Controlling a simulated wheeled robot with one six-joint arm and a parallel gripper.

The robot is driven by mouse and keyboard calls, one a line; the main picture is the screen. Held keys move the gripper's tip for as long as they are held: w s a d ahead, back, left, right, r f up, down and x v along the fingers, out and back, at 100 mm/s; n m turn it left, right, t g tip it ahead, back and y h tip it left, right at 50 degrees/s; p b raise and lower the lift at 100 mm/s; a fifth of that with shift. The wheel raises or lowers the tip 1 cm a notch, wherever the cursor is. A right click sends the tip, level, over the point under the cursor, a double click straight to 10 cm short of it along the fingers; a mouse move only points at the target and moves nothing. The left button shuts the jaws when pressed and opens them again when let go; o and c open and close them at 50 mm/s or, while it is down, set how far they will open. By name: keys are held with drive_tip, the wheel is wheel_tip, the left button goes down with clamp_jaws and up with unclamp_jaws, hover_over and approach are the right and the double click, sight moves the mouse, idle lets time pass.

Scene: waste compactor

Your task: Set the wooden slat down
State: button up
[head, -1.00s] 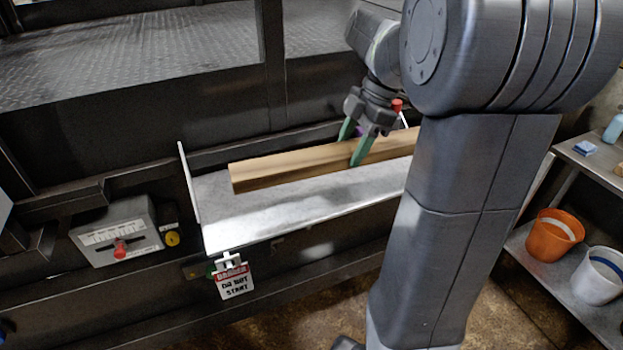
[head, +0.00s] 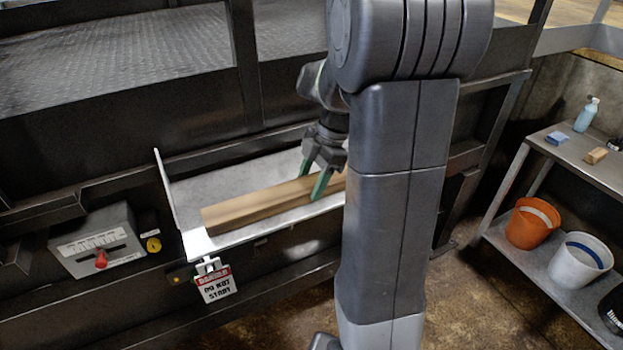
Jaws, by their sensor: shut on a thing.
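The wooden slat (head: 258,202) is a long light-brown bar over the metal shelf (head: 196,245) on the compactor's front. Its left end shows; its right part is hidden behind my arm. My gripper (head: 313,181) has its green fingers on either side of the slat, shut on it. The slat lies along the shelf, near its front edge. I cannot tell whether its underside touches the shelf.
A control box (head: 98,242) with a red knob is left of the shelf. A danger tag (head: 215,283) hangs from the shelf's front. At right, a rack holds an orange bucket (head: 530,225), a white bucket (head: 578,262) and a spray bottle (head: 586,115). Bare shelf shows behind the slat.

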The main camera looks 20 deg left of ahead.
drive_tip(key=o, duration=1.3)
drive_tip(key=shift+f, duration=0.1)
drive_tip(key=shift+o, duration=0.2)
drive_tip(key=shift+r, duration=0.3)
drive_tip(key=v, duration=1.1)
drive_tip(key=shift+w+d+r+b, duration=0.15)
drive_tip(key=shift+d+r+b, duration=0.05)
drive_tip(key=shift+r+b, duration=0.1)
